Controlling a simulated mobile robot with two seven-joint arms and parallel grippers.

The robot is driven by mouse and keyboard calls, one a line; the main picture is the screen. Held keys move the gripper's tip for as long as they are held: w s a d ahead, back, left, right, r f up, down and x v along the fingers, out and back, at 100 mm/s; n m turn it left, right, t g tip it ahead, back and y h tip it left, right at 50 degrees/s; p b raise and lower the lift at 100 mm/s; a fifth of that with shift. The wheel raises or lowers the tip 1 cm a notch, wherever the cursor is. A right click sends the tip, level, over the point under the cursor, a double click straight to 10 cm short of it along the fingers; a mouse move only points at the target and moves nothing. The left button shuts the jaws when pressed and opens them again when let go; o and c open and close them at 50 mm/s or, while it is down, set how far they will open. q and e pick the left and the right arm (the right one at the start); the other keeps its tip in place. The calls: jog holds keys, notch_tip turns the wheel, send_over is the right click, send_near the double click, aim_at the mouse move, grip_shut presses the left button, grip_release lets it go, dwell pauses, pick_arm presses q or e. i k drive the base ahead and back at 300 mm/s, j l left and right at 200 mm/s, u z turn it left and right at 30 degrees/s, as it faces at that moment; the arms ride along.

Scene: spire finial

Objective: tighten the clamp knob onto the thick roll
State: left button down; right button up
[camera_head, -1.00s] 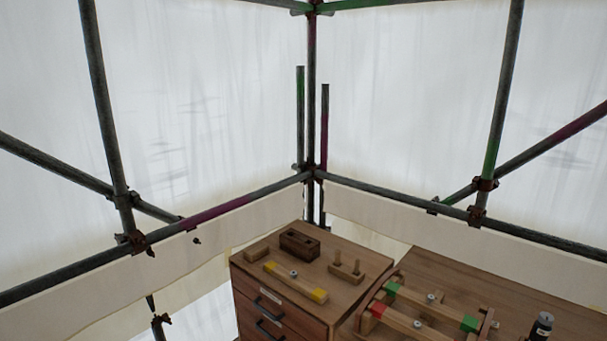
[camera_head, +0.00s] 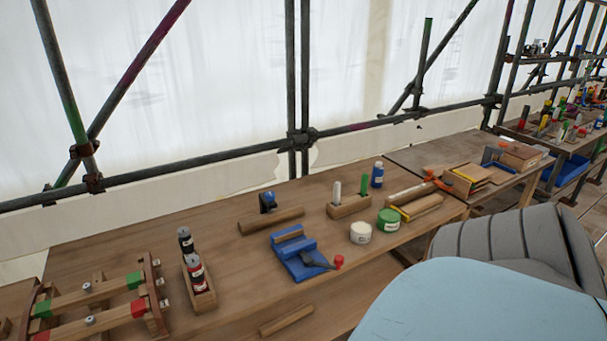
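A wooden roll (camera_head: 256,222) lies on the long workbench, with a small blue piece (camera_head: 268,202) standing at its far side. A pale roll (camera_head: 410,193) lies at the bench's right part, with an orange clamp-like tool (camera_head: 434,180) at its right end; whether the tool grips it is too small to tell. A small red knob-like part (camera_head: 339,262) shows by a dark handle at a blue fixture (camera_head: 296,258). I cannot tell which of these are the thick roll and clamp knob. Neither of my grippers is in view.
The workbench (camera_head: 110,250) holds a wooden frame with red and green ends (camera_head: 92,290), a bottle rack (camera_head: 203,294), a white tub (camera_head: 360,232), a green tub (camera_head: 388,220) and a blue bottle (camera_head: 378,174). Another bench (camera_head: 425,158) stands right. Scaffold poles (camera_head: 300,140) rise behind.

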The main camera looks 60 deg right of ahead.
aim_at(269, 197)
jog(key=z, duration=1.6)
jog(key=u, duration=0.7)
jog(key=i+l+u, duration=0.5)
jog(key=i+j, duration=0.05)
jog(key=i, duration=0.1)
